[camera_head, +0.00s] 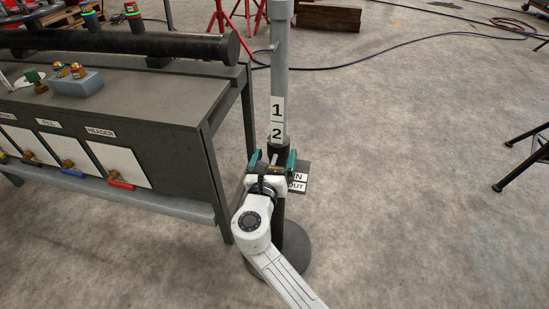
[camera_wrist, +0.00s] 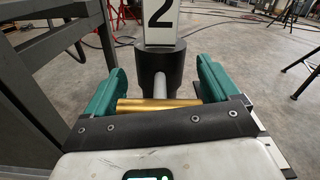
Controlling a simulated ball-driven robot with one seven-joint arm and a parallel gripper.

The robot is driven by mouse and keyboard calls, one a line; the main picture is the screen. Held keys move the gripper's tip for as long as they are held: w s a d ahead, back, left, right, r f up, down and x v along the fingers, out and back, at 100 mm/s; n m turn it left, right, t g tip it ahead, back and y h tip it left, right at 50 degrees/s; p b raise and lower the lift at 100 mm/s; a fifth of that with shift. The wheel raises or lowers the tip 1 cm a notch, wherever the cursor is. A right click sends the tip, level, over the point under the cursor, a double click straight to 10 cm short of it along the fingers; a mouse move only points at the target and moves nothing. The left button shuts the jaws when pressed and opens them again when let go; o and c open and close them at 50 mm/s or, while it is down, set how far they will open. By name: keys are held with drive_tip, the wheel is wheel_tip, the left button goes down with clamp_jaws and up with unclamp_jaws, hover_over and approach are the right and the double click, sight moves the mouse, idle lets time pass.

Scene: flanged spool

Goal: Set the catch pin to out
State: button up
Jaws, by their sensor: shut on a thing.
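The catch pin shows in the wrist view as a grey shaft (camera_wrist: 160,86) that runs into a black collar (camera_wrist: 161,64) on the post. A brass crossbar (camera_wrist: 158,105) sits on its near end. My gripper (camera_head: 272,160) is at the collar's height on the grey post (camera_head: 278,75). How far the pin is drawn cannot be told.
A grey workbench (camera_head: 150,90) with valve panels and a dark pipe (camera_head: 120,42) stands close on the left. The post's round base (camera_head: 295,250) is on the floor. Dark metal legs (camera_head: 525,155) stand at the far right. The concrete floor between is clear.

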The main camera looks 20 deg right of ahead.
sight(271, 166)
drive_tip(key=c, duration=0.4)
drive_tip(key=p+v, duration=0.2)
drive_tip(key=v, duration=0.1)
drive_tip(key=shift+r, duration=0.1)
drive_tip(key=shift+s+a, duration=0.1)
drive_tip(key=shift+s, duration=0.1)
drive_tip(key=o, duration=1.2)
drive_tip(key=shift+a, duration=0.1)
drive_tip(key=p+v, duration=0.3)
drive_tip(key=v, duration=0.8)
